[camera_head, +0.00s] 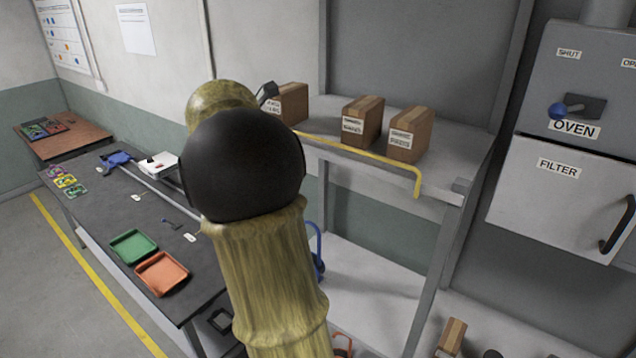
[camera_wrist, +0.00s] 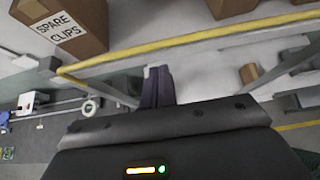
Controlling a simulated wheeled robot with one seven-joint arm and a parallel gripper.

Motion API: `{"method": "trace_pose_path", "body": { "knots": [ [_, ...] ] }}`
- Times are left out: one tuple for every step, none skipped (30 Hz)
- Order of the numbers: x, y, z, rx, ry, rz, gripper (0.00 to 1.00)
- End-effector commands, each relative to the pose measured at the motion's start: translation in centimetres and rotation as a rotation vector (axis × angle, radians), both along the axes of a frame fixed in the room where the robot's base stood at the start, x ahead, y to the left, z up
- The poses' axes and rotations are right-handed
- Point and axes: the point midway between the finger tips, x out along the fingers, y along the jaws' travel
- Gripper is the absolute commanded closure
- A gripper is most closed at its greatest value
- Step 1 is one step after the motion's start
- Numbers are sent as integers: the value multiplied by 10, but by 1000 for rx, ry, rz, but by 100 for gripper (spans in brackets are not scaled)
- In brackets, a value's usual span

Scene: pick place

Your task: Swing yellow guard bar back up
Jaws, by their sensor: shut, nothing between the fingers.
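The yellow guard bar (camera_head: 362,154) runs along the front of the shelf, low across the boxes, and its right end bends downward. In the wrist view the bar (camera_wrist: 190,39) crosses the upper part of the picture, with a bend at its left end. My gripper (camera_wrist: 158,72) is shut and empty, its dark fingertips just below the bar in that picture. I cannot tell whether they touch it. In the head view my arm hides the fingers and the bar's left end.
Cardboard boxes (camera_head: 408,135) stand on the shelf (camera_head: 455,150) behind the bar. One box (camera_wrist: 68,25) reads "SPARE CLIPS" in the wrist view. A grey oven cabinet (camera_head: 560,185) is at right. A dark workbench (camera_head: 100,205) with a green tray (camera_head: 133,246) and an orange tray (camera_head: 161,273) is at left.

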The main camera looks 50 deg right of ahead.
Motion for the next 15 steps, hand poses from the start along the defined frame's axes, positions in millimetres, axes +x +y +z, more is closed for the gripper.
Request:
{"method": "trace_pose_path", "body": {
  "knots": [
    [0,5,0,0,0,1,100],
    [-1,7,0,0,0,1,100],
    [-1,10,0,0,1,2,100],
    [-1,13,0,1,2,3,100],
    [-1,15,1,1,2,3,100],
    [-1,18,1,1,1,2,100],
    [-2,21,1,1,1,1,100],
    [-2,23,2,1,0,1,100],
    [-2,26,2,0,0,1,100],
    [-2,29,3,0,1,3,100],
    [-2,31,3,0,1,3,100],
    [-3,34,3,0,2,3,100],
    [-3,37,3,0,2,2,100],
    [-3,39,3,0,2,2,100],
    [-3,42,4,0,2,3,100]
  ]
}}
